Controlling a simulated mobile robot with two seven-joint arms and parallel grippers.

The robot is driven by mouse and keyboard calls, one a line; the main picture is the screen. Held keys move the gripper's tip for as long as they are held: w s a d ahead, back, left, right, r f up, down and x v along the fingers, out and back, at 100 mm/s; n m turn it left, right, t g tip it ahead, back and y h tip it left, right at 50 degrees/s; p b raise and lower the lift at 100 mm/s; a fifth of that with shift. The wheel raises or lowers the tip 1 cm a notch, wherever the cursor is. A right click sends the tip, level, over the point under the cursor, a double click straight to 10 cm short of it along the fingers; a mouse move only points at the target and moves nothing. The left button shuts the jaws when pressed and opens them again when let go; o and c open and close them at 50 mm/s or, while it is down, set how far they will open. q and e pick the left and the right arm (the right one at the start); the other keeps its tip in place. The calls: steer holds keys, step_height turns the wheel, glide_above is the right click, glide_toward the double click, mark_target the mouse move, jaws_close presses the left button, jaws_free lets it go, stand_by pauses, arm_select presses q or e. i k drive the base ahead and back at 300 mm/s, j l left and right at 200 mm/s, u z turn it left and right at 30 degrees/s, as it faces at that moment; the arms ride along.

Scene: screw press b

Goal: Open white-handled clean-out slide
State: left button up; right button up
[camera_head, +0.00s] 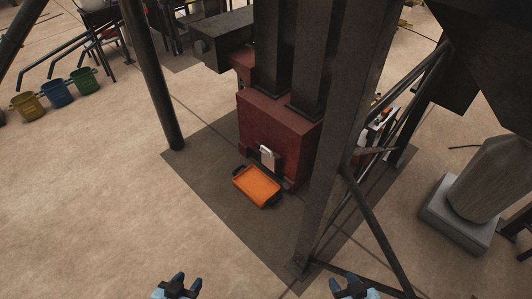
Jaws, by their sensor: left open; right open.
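The white handle (268,157) of the clean-out slide is low on the front face of the red press base (270,125). Whether the slide is open or shut is too small to tell. An orange tray (257,185) with dark end grips lies on the floor mat just in front of the handle. My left gripper (182,277) is at the bottom edge of the view, open and empty, well short of the tray. My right gripper (349,278) is also at the bottom, further right, open and empty, apart from everything.
A dark steel post (345,130) and slanted braces (372,220) stand right of the press, and a thin post (153,85) stands left. A dark mat (215,165) lies beneath. Yellow, blue and green buckets (56,94) are far left. The floor at front left is clear.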

mark_target(267, 159)
steer(key=i+j+z, duration=0.1)
steer(key=z, duration=0.5)
steer(key=i+j+z, duration=0.2)
steer(key=j, duration=0.15)
steer(key=i+j+z, duration=0.2)
steer(key=j+z, duration=0.15)
steer(key=j, duration=0.3)
steer(key=i+j+z, duration=0.15)
steer(key=j, duration=0.4)
steer(key=j+z, duration=0.1)
steer(key=j, duration=0.45)
steer(key=i+j, duration=0.1)
steer(key=j, duration=0.45)
steer(key=i+j, duration=0.1)
steer(key=j, duration=0.45)
steer(key=i+j, duration=0.1)
steer(key=j, duration=0.45)
steer(key=i+j+z, duration=0.1)
steer(key=j, duration=0.45)
steer(key=i+j, duration=0.4)
steer(key=i, duration=0.15)
